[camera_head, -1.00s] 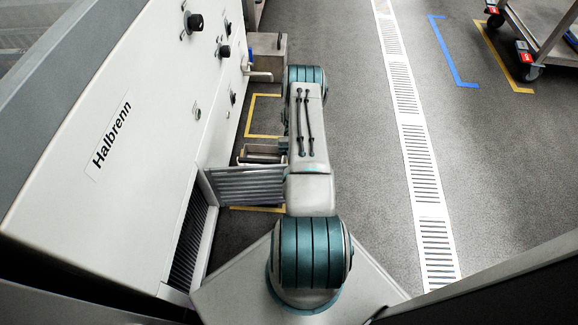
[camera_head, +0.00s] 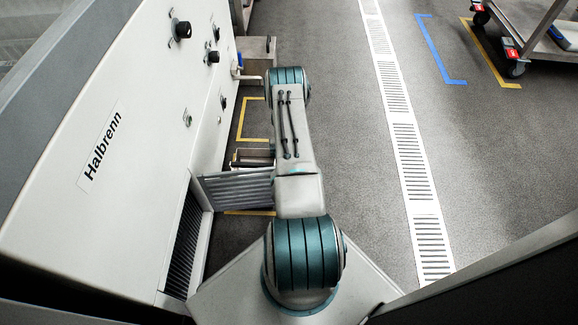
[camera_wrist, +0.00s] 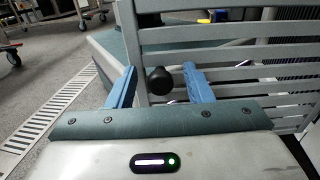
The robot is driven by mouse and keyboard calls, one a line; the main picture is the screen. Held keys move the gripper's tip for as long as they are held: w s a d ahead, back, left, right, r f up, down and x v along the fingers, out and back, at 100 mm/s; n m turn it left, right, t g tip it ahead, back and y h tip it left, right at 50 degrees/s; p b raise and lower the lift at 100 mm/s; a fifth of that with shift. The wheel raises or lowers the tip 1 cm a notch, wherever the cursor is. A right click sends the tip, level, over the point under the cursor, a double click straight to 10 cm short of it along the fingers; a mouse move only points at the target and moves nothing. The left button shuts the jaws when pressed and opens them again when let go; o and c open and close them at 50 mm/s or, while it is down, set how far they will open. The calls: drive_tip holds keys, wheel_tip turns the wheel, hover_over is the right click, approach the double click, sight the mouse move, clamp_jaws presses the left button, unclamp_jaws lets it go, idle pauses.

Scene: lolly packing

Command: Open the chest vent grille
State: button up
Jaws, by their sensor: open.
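The vent grille (camera_head: 238,188) is a grey slatted panel low on the white chest (camera_head: 130,190). In the head view it stands swung out from the chest front, roughly square to it, beside the dark slatted opening (camera_head: 184,247). In the wrist view the grille's slats (camera_wrist: 225,50) fill the right side. A round black knob (camera_wrist: 160,80) shows in front of the slats. My gripper (camera_wrist: 163,75) is open, with its blue fingers apart on either side of the knob in the picture. Whether they touch it cannot be told. The head view hides the gripper behind my arm.
Black knobs (camera_head: 181,29) stick out of the chest front. A small open box (camera_head: 253,157) is on the floor beyond the grille. A wheeled trolley (camera_head: 535,35) stands at the far right. The floor around the white drain strip (camera_head: 405,140) is clear.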

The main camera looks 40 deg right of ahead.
drive_tip(key=s+d+r+p, duration=0.5)
drive_tip(key=s+r+p, duration=0.1)
drive_tip(key=s+r, duration=0.4)
drive_tip(key=shift+s+d+r, duration=0.15)
drive_tip(key=shift+s+r, duration=0.05)
drive_tip(key=shift+s, duration=0.05)
idle(0.4)
